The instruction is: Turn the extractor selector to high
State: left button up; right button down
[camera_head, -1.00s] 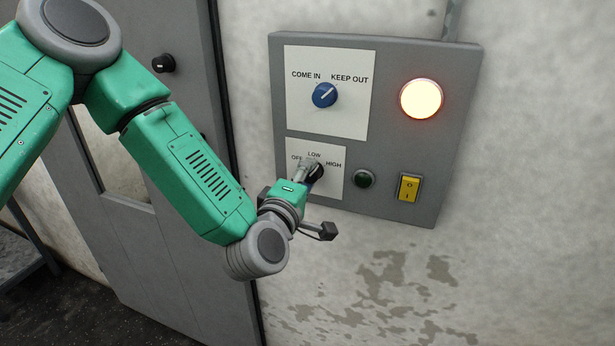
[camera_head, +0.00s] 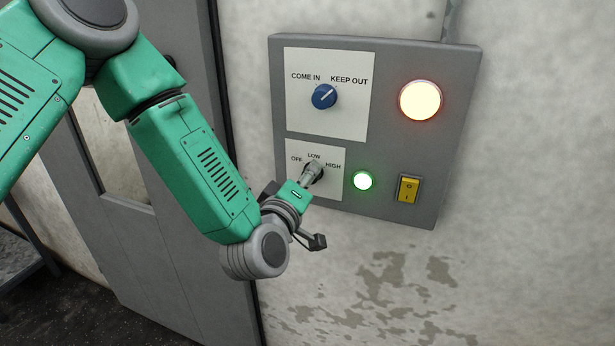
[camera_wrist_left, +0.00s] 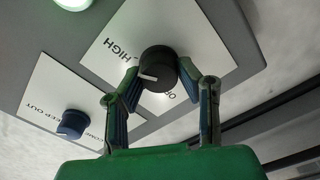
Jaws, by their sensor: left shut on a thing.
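The extractor selector is a black knob with a white pointer line; it shows in the left wrist view (camera_wrist_left: 158,66). It sits on the lower white plate (camera_head: 329,189), labelled OFF, LOW and HIGH. My left gripper (camera_head: 314,172) is at this knob, and in the left wrist view its two fingers (camera_wrist_left: 158,86) are shut on opposite sides of it. The pointer line faces left in that view, on the side of the HIGH label; its exact setting is hard to tell. The fingers hide much of the plate and the LOW label there. My right gripper is out of view.
A blue knob (camera_head: 324,96) marked COME IN and KEEP OUT is above on the grey panel (camera_head: 400,140). A green lamp (camera_head: 363,181) and an orange-white lamp (camera_head: 420,101) are lit. A yellow switch (camera_head: 409,189) is at lower right. A grey door (camera_head: 165,250) is left.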

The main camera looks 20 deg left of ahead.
pick_arm(q)
jog(key=shift+s+d+f, duration=0.1)
jog(key=shift+s+f, duration=0.1)
jog(key=shift+f, duration=0.2)
jog(key=o, duration=1.1)
jog(key=shift+w+r, duration=0.15)
jog(key=s, duration=0.7)
jog(key=shift+s, duration=0.2)
